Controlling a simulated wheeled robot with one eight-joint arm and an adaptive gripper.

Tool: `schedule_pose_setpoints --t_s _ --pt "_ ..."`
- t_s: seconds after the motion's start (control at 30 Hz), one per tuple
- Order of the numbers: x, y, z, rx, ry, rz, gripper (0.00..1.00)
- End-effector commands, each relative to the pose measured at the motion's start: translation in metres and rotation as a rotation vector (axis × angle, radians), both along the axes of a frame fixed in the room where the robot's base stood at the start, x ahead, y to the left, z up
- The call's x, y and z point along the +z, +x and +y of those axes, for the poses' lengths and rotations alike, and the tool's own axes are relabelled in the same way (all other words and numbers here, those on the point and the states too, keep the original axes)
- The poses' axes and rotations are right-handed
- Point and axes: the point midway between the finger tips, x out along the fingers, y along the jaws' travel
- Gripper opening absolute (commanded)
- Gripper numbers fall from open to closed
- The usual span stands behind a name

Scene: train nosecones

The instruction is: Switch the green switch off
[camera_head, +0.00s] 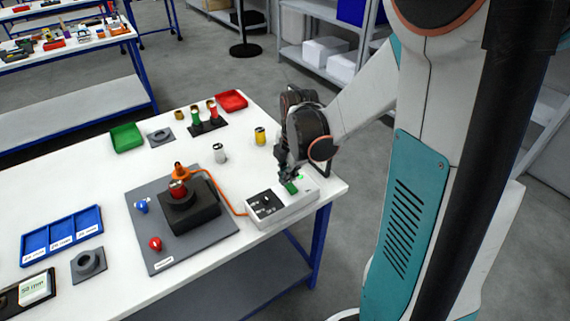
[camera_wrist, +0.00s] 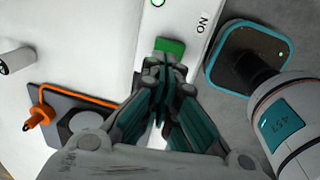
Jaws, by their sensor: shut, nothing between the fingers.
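The green switch (camera_head: 291,188) is on a light grey control box (camera_head: 262,222) near the table's right edge. In the wrist view the green switch (camera_wrist: 171,46) lies just ahead of my fingertips, beside the label "ON". A lit green ring (camera_wrist: 158,3) shows on the box near it. My gripper (camera_head: 287,176) is shut and empty, pointing down at the switch; in the wrist view its fingertips (camera_wrist: 166,66) are at the switch's near edge. I cannot tell whether they touch it. The switch's tilt is partly hidden by the fingers.
An orange cable (camera_head: 222,194) runs from the box to a dark fixture (camera_head: 190,215) on a grey plate (camera_head: 170,254). Green (camera_head: 126,137) and red (camera_head: 231,100) trays sit at the back. The white table (camera_head: 110,185) has free room at left.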

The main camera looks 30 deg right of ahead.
Motion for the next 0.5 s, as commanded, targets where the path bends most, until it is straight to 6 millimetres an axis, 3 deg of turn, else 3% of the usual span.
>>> schedule_pose_setpoints --t_s 0.03,0.2,0.5 --pt "-0.011 0.001 0.000 0.000 0.000 0.000 0.00" --pt "-0.026 0.004 0.000 0.000 0.000 0.000 0.00" --pt "-0.030 0.004 0.000 0.000 0.000 0.000 0.00"
